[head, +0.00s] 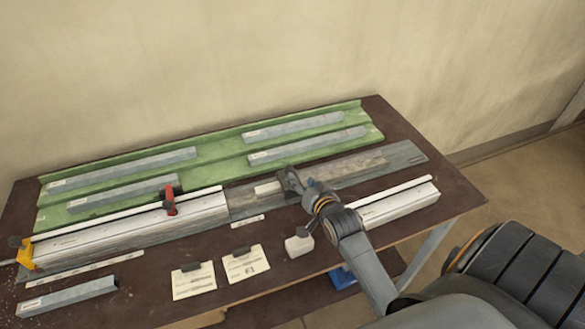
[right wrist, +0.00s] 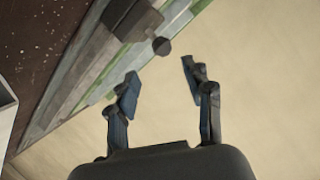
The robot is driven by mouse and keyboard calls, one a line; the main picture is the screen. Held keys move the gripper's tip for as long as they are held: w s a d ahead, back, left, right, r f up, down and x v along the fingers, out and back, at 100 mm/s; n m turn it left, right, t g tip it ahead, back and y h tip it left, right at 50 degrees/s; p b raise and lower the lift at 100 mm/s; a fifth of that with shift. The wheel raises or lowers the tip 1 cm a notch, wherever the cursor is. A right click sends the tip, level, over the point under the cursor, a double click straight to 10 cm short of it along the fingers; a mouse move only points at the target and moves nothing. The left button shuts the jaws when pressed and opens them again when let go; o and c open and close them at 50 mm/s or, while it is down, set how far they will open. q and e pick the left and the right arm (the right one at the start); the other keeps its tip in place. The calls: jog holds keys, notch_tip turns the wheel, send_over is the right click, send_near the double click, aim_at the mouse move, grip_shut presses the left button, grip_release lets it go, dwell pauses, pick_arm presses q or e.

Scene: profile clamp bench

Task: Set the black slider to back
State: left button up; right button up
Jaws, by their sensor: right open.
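The black slider (head: 290,181) appears as a dark block on the grey rail (head: 404,153), right of the middle of the bench. In the right wrist view a dark block with a round knob (right wrist: 161,46) on a short stem shows at the top, beyond my fingertips. My right gripper (head: 311,188) is just right of the slider in the head view, partly hidden by its own wrist. Its fingers (right wrist: 157,76) are apart with nothing between them. I cannot tell from the head view whether they touch the slider. My left gripper is not in view.
A green tray (head: 220,158) with several grey profiles lies along the back. A white profile with a red clamp (head: 170,199) and a yellow end piece (head: 25,254) is at left. Another white profile (head: 402,206) lies right. Two paper cards (head: 193,282) and a white block (head: 299,246) lie in front.

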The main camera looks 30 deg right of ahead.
aim_at(291, 171)
jog(key=x, duration=0.8)
jog(key=shift+w+a+r+p, duration=0.15)
jog(key=shift+a+p, duration=0.1)
jog(key=shift+p, duration=0.15)
jog(key=shift+w+f, duration=0.2)
jog(key=shift+w, duration=0.15)
jog(key=shift+d, duration=0.1)
jog(key=c, duration=0.9)
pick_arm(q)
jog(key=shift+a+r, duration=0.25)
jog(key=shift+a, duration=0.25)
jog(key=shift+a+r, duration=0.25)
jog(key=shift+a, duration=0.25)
pick_arm(e)
grip_shut()
